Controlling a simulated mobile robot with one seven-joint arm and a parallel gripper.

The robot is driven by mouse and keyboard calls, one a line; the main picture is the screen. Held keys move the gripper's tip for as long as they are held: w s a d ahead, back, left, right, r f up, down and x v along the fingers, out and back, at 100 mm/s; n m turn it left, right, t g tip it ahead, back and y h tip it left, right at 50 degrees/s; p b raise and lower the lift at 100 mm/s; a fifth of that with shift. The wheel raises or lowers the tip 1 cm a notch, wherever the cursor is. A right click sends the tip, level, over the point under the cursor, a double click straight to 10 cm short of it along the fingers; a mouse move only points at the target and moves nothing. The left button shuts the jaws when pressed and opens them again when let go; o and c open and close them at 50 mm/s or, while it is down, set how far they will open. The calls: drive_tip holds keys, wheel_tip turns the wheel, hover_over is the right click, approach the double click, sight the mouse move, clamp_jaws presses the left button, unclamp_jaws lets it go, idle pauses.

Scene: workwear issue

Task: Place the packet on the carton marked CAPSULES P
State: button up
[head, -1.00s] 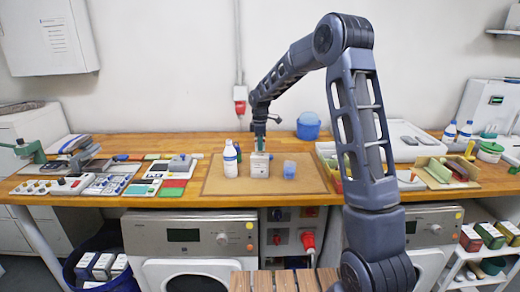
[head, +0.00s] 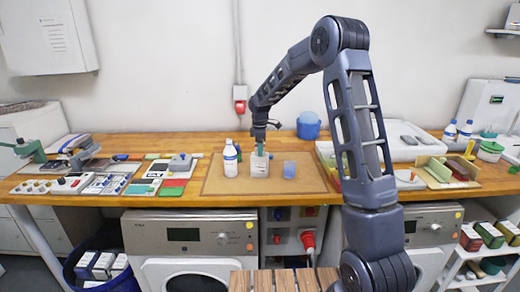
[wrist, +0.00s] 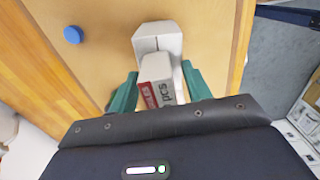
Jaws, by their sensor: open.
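The packet (wrist: 156,90) is a small white box with a red patch and the letters "PCS", seen in the wrist view between my green fingers. My gripper (wrist: 158,92) is open, with one finger on each side of the packet. A white carton (wrist: 158,38) is directly beyond the packet, and the two overlap in this view. In the head view the white carton (head: 259,168) stands on the brown mat, with my gripper (head: 260,149) right at its top. I cannot read the carton's marking, or tell whether the packet rests fully on it.
The front of the mat (head: 255,187) is clear. A blue tub (head: 308,126) stands behind, near the wall.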

wheel_tip(320, 180, up, 11)
drive_tip(key=shift+r, duration=0.15)
drive_tip(key=shift+d+r, duration=0.1)
drive_tip(key=shift+r, duration=0.45)
drive_tip(key=s+d+r+m+t, duration=0.1)
drive_tip(key=s+d+r+m, duration=0.35)
drive_tip(key=s+d, duration=0.4)
drive_tip(key=s+d+r+m+t, duration=0.1)
drive_tip(key=s+d+r+m, duration=0.35)
drive_tip(key=s+d, duration=0.4)
drive_tip(key=s+d+f+m+t, duration=0.1)
drive_tip(key=s+d+m, duration=0.3)
drive_tip(key=s, duration=0.8)
drive_tip(key=s+d+f+m+t, duration=0.1)
drive_tip(key=s+d+f+m, duration=0.2)
drive_tip(key=s, duration=0.9)
drive_tip(key=shift+d+m+t, duration=0.3)
drive_tip(key=shift+d+m, duration=0.1)
drive_tip(key=shift+m, duration=0.6)
